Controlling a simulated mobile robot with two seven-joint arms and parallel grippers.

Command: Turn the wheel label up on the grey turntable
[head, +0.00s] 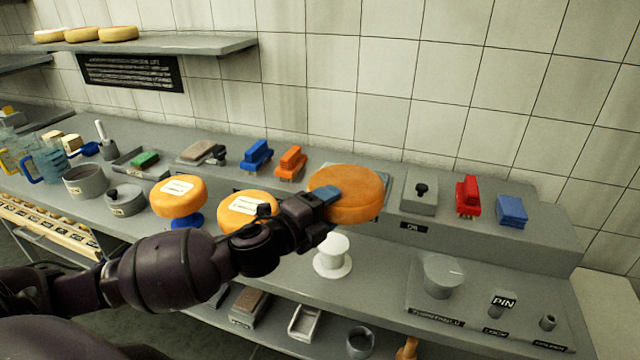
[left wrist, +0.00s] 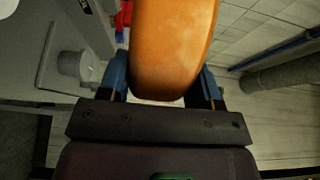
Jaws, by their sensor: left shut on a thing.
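An orange cheese wheel (head: 350,190) is held in the air above the counter, nearly flat, its upper face showing no label. My left gripper (head: 326,196) is shut on its near left edge. In the left wrist view, the wheel (left wrist: 172,45) stands between the blue fingers of the gripper (left wrist: 163,82). The wheel's underside is hidden. The grey turntable (head: 443,277), a short round drum, stands empty on the lower counter to the right, behind a dark name plate; it also shows in the left wrist view (left wrist: 72,63). My right gripper is not in view.
A white spool (head: 333,257) stands below the held wheel. Brushes and blocks line the raised back ledge (head: 500,235). Counter between spool and turntable is clear.

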